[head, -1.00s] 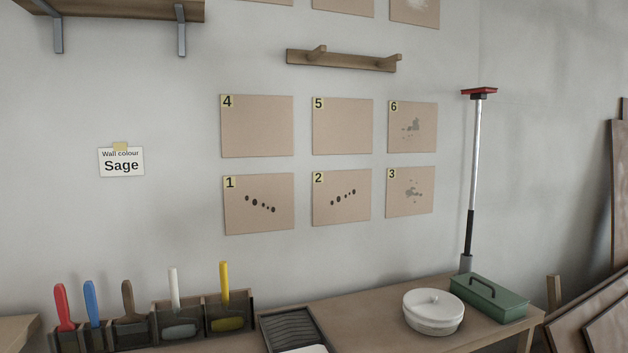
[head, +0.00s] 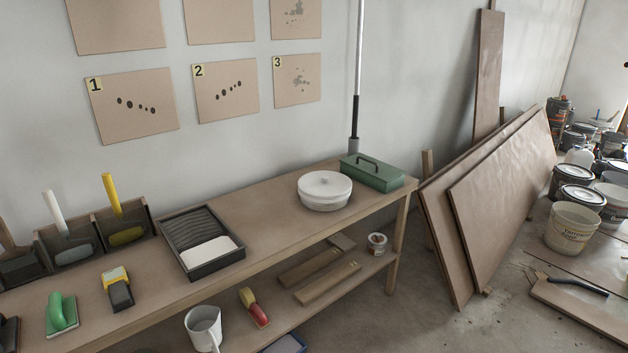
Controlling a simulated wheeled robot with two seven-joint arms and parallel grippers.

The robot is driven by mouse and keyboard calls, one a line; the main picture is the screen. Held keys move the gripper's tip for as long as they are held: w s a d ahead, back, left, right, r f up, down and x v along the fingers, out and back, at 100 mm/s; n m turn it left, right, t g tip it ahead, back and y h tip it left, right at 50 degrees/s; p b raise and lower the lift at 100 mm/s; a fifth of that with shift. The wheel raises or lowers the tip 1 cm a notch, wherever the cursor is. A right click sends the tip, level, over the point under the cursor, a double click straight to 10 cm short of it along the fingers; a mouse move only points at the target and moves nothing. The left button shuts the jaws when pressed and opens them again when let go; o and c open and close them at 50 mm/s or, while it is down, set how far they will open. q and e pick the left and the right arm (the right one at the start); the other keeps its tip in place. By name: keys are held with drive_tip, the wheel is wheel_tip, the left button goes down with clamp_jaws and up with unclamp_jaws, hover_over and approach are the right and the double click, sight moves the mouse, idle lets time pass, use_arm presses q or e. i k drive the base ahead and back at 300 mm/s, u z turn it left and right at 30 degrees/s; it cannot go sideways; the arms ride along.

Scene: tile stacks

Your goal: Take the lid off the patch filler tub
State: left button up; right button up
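A round white tub (head: 325,203) stands upright on the bench top near its right end. A white lid (head: 308,184) with a small knob sits on top of it and covers the opening. I can read no label on this tub. It looks like the patch filler tub. Neither of my grippers is in view.
A green toolbox (head: 372,174) stands close behind the tub at right. A roller tray (head: 173,250) with white paint lies left on the bench (head: 265,215), whose top is bare between them. A small labelled pot (head: 377,243) stands on the lower shelf. Boards (head: 500,210) lean at right.

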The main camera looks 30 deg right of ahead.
sight(321, 183)
drive_tip(key=k, duration=0.65)
drive_tip(key=z, duration=0.7)
drive_tip(key=i, duration=0.85)
drive_tip(key=z, duration=0.4)
drive_tip(key=i, duration=0.95)
drive_tip(key=u, duration=0.9)
drive_tip(key=i, duration=0.5)
drive_tip(key=u, duration=0.5)
